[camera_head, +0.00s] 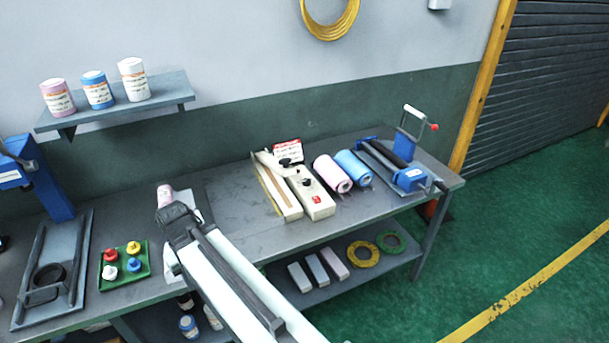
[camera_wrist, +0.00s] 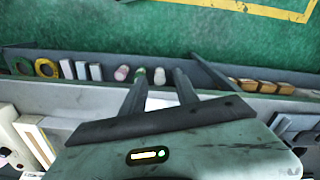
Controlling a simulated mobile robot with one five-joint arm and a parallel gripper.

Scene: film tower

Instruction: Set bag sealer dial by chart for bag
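The cream bag sealer (camera_head: 316,200) stands on the workbench, right of centre in the head view. A black knob (camera_head: 306,182) sits on its top and a red switch on its front; the knob's setting is too small to read. A red-and-white card (camera_head: 287,150), possibly the chart, stands behind it, its text unreadable. A cream part of the sealer also shows at the left edge of the wrist view (camera_wrist: 12,140). No bag can be made out for certain. My gripper (camera_wrist: 160,76) is empty, its fingers apart, left of the sealer.
Pink (camera_head: 332,173) and blue (camera_head: 353,168) rolls lie right of the sealer, before a blue crank device (camera_head: 408,178). A pink-topped jar (camera_head: 165,194) is partly hidden behind my gripper. A green tray (camera_head: 125,264) holds coloured pieces. The lower shelf (camera_head: 315,294) carries blocks and rings.

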